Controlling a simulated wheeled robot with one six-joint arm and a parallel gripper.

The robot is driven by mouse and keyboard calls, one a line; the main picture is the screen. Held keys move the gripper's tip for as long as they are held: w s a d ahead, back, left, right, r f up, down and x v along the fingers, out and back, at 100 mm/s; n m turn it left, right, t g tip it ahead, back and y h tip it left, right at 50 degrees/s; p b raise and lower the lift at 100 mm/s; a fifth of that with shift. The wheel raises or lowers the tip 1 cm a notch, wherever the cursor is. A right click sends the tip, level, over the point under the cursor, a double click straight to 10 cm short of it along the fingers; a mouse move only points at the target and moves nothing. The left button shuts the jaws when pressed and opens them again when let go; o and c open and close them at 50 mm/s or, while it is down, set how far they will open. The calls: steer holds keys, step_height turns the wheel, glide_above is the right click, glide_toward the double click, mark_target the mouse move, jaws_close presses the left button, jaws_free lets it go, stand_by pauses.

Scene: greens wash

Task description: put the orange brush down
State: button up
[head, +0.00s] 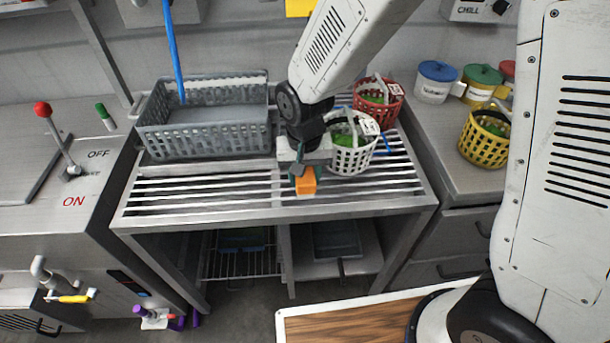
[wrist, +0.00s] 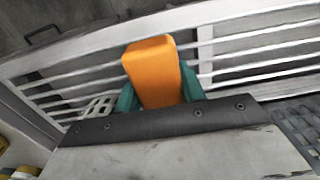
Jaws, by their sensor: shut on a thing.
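The orange brush (head: 305,182) shows as an orange block at the end of my gripper (head: 304,172). It also shows in the wrist view (wrist: 155,75), between the two green fingertips of my gripper (wrist: 160,95). My gripper is shut on it and points down over the front middle of the slatted metal rack (head: 190,205). The brush appears close to the slats; I cannot tell whether it touches them. Its bristles are not visible.
A grey crate (head: 205,145) stands on the rack's left part. A white basket (head: 352,158) with greens stands just right of my gripper, a red basket (head: 388,110) behind it. A yellow basket (head: 470,155) is on the right counter. The rack's front left slats are clear.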

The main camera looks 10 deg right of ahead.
steer(key=shift+w+f, duration=0.25)
steer(key=shift+f, duration=0.65)
steer(key=shift+w+f, duration=0.2)
steer(key=shift+f, duration=0.7)
steer(key=shift+f, duration=0.1)
steer(key=shift+f, duration=0.1)
steer(key=o, duration=1.3)
steer(key=shift+s+f, duration=0.1)
steer(key=shift+s+d+f, duration=0.1)
steer(key=shift+s+d, duration=0.05)
steer(key=shift+c, duration=0.2)
